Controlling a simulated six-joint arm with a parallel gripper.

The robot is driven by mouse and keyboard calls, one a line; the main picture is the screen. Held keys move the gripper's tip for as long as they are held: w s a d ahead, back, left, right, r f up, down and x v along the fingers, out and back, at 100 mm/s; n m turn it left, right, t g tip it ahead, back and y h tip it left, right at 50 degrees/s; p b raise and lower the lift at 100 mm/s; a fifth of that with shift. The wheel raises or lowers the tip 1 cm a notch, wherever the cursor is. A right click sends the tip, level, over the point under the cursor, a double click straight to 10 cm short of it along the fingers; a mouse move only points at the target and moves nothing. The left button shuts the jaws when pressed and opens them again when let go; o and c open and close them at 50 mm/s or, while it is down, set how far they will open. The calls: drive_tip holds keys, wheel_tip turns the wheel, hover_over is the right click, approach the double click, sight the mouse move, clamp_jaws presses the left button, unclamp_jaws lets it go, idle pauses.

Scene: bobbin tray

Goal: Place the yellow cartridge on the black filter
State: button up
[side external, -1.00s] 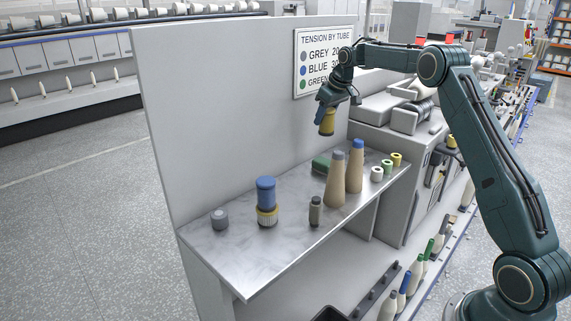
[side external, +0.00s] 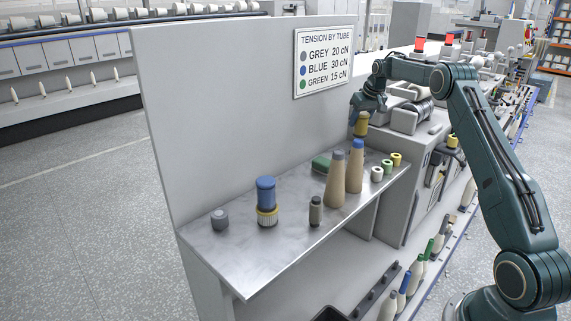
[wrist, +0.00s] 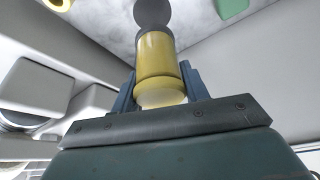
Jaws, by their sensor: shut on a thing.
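The yellow cartridge (side external: 361,125) is shut between the fingers of my gripper (side external: 363,107), which holds it above the right part of the shelf, just over the tan cones. In the wrist view the cartridge (wrist: 155,55) sits between both fingers of my gripper (wrist: 158,88), with a dark round shape beyond its far end. A small dark upright cylinder (side external: 315,211) stands near the shelf's front edge, and a short grey cylinder (side external: 220,219) stands at the left. A blue cartridge (side external: 265,191) stands on a yellow-rimmed pleated filter (side external: 267,217).
Tan cones with a grey top (side external: 335,182) and a blue top (side external: 355,168) stand below my gripper. A green piece (side external: 321,164) and several small spools (side external: 387,166) are nearby. A panel with a tension sign (side external: 324,62) backs the shelf (side external: 240,265). The shelf's left front is clear.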

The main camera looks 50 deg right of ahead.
sight(359, 135)
drive_tip(key=shift+f, duration=3.05)
drive_tip(key=shift+f, duration=0.15)
drive_tip(key=o, duration=1.1)
drive_tip(key=shift+c, duration=0.2)
drive_tip(key=v, duration=1.2)
drive_tip(key=shift+s, duration=0.1)
